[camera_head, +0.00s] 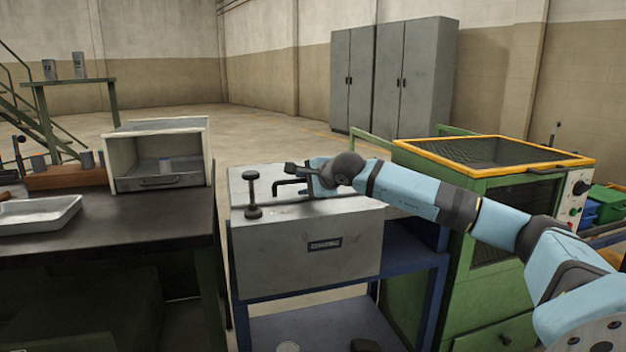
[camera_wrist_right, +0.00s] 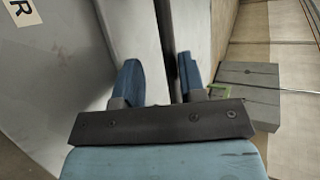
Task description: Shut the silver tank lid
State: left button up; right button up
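The silver tank (camera_head: 305,255) stands on a blue stand in the middle of the head view, with a small dark label on its front. A black bent handle (camera_head: 281,187) shows over the lid. My right gripper (camera_head: 291,170) is over the lid beside this handle. In the right wrist view, its blue fingers (camera_wrist_right: 160,82) are apart, with pale metal and a dark narrow gap beyond them. Contact is unclear. My left gripper is out of view.
A black knobbed post (camera_head: 253,196) stands at the tank's front left. A dark workbench (camera_head: 120,225) with a metal tray (camera_head: 38,215) and an open-fronted box (camera_head: 158,155) is at left. A green cabinet with a yellow-framed top (camera_head: 500,152) is at right, under my right arm.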

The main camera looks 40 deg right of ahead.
jog(key=p+v, duration=0.1)
jog(key=v, duration=1.2)
jog(key=shift+s+r, duration=0.15)
jog(key=shift+s, duration=0.2)
jog(key=shift+a, duration=0.1)
